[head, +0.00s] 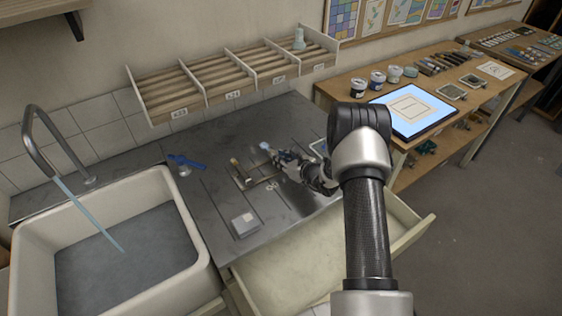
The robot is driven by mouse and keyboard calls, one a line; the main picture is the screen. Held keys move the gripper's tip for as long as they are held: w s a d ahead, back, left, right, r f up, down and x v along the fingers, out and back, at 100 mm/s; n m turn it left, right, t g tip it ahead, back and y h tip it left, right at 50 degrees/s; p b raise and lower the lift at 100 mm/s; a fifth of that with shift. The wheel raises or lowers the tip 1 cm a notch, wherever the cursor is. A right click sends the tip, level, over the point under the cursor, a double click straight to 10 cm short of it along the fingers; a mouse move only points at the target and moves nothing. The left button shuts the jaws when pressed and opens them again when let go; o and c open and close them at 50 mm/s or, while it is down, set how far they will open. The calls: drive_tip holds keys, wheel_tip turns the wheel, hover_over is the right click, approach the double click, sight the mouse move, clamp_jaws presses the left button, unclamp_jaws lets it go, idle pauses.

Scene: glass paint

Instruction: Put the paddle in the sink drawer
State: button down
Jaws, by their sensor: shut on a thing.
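My gripper (277,154) is low over the grey metal counter, right of its middle. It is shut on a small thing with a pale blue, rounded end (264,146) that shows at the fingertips. The rest of that thing is hidden or too small, so I cannot tell whether it is the paddle. The sink drawer (414,236) is pulled open below the counter's front edge. The visible part of its pale floor is bare. My arm hides part of the drawer. My gripper is behind and above it, not over it.
A white sink (179,284) with a running tap (30,135) is at left. On the counter lie a blue tool (186,161), a wooden-handled tool (237,172) and a grey box (243,223). A slatted rack (172,97) hangs behind. A bench (343,91) with jars stands right.

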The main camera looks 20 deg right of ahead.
drive_tip(key=shift+f, duration=0.2)
drive_tip(key=shift+f, duration=0.15)
drive_tip(key=c, duration=1.5)
unclamp_jaws()
